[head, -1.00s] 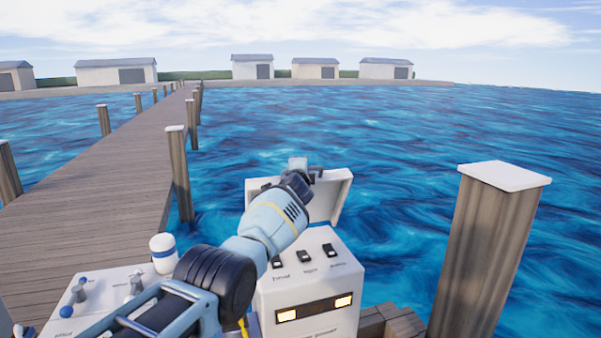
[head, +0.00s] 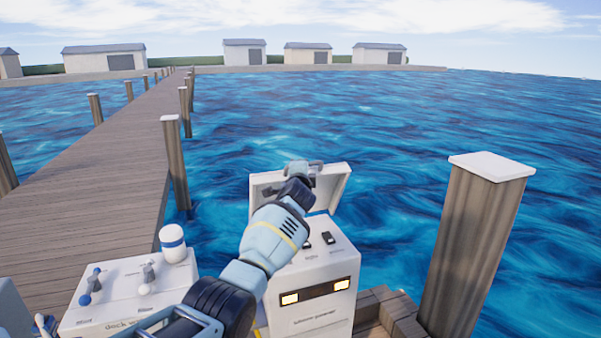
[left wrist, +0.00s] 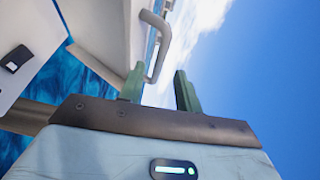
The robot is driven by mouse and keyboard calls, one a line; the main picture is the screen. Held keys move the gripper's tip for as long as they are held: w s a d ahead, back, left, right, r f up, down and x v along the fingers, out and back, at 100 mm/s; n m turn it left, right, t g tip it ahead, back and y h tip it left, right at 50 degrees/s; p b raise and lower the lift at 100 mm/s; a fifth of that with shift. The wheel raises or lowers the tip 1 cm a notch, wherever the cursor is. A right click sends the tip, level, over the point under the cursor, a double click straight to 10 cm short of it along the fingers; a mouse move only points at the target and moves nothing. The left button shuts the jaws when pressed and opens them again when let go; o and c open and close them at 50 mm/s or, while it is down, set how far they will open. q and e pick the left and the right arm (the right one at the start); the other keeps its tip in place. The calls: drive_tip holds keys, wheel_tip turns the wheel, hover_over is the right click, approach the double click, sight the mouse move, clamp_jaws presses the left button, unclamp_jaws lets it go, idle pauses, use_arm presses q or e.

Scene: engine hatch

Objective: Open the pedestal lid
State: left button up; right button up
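The white pedestal (head: 318,316) stands at lower centre, with switches on its sloped top and two lit yellow windows in front. Its lid (head: 333,192) is raised at the back, inner side facing me. My left gripper (head: 306,170) is up at the lid, partly hidden by my wrist. In the left wrist view its two green fingers (left wrist: 160,88) are apart. A grey bar handle (left wrist: 163,45) on the white lid (left wrist: 103,35) shows just beyond them, its lower end near the left finger. I cannot tell whether they touch. My right gripper is not in view.
A white console (head: 120,300) with levers and a white-and-blue cylinder (head: 174,245) is at lower left. A wooden post (head: 475,250) with a white cap stands to the right. The wooden pier (head: 100,200) runs back on the left, with water around it.

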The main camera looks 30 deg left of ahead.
use_arm(q)
drive_tip(key=shift+s+d+r, duration=0.15)
drive_tip(key=shift+s+d, duration=0.1)
drive_tip(key=shift+s, duration=0.25)
idle(0.3)
drive_tip(key=s+d+f+n+g+h, duration=0.15)
drive_tip(key=s+d+f, duration=0.25)
drive_tip(key=s+f, duration=0.5)
drive_tip(key=s+d+f+h, duration=0.2)
drive_tip(key=s+d+f, duration=0.2)
drive_tip(key=f, duration=0.9)
drive_tip(key=s+d+f+n+g+h, duration=0.1)
drive_tip(key=s+d+f+h, duration=0.15)
drive_tip(key=s+f, duration=0.7)
drive_tip(key=s+d+f+n+g+h, duration=0.1)
drive_tip(key=s+d+f+n, duration=0.15)
drive_tip(key=s+f, duration=0.35)
drive_tip(key=s+d+f+n+g+h, duration=0.1)
drive_tip(key=s+d+f, duration=0.35)
drive_tip(key=s, duration=0.35)
drive_tip(key=s+d+n+g+h, duration=0.1)
drive_tip(key=s+d+n, duration=0.1)
drive_tip(key=s, duration=0.7)
drive_tip(key=s+d+f+n+g, duration=0.1)
drive_tip(key=s+d+n, duration=0.1)
drive_tip(key=s, duration=0.8)
drive_tip(key=shift+s+d+f+h, duration=0.2)
drive_tip(key=shift+d+f+h, duration=0.15)
drive_tip(key=shift+d, duration=0.3)
